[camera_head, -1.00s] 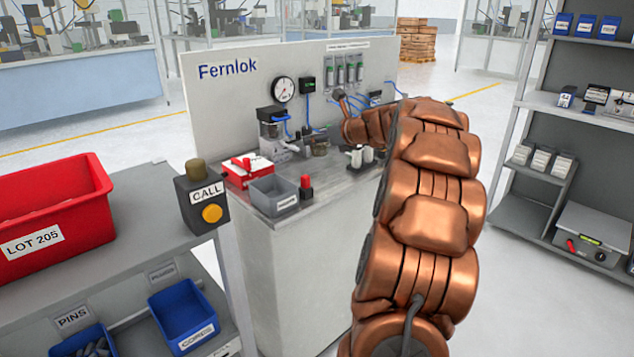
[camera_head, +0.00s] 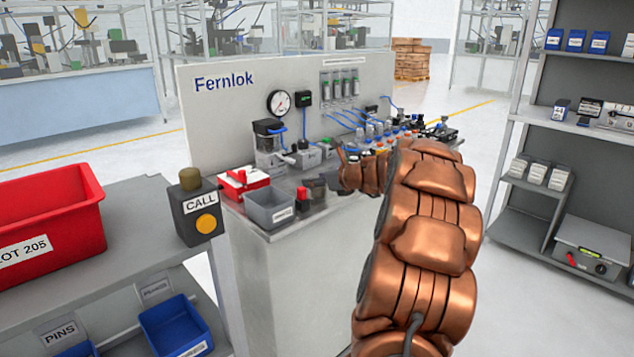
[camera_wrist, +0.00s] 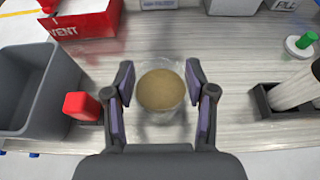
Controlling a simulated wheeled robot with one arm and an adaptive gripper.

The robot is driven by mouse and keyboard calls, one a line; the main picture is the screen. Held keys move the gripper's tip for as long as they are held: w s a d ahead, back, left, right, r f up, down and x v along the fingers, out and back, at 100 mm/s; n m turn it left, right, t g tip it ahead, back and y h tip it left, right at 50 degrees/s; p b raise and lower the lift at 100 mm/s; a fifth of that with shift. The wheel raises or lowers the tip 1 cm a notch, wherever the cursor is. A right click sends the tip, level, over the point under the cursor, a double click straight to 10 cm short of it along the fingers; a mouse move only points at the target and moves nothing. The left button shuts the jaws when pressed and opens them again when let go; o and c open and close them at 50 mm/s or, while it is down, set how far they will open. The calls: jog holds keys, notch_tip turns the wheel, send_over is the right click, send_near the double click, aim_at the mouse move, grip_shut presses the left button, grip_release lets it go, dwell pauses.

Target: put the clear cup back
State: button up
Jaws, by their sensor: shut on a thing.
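The clear cup (camera_wrist: 160,110) stands between my fingers in the wrist view, with a tan-brown content or surface showing inside its rim. My gripper (camera_wrist: 160,97) is shut on the cup, one finger on each side. In the head view my gripper (camera_head: 328,182) is low over the front part of the bench. A dark, see-through shape beside its fingers is probably the cup, largely hidden there. I cannot tell whether the cup's base touches the bench.
A red knob on a black block (camera_wrist: 82,106) stands close left of my gripper, beside a grey bin (camera_wrist: 22,92). A red box (camera_wrist: 85,20) is behind them. A black holder with pale cylinders (camera_wrist: 290,95) is on the right. The bench (camera_wrist: 225,60) is clear between.

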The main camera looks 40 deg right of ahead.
jog(key=shift+f, duration=0.1)
jog(key=o, duration=0.9)
jog(key=shift+s+r, duration=0.25)
jog(key=shift+s, duration=0.05)
jog(key=p+v, duration=0.1)
jog(key=v, duration=1)
jog(key=shift+s+a+p, duration=0.1)
jog(key=shift+s+p, duration=0.05)
jog(key=shift+p, duration=0.15)
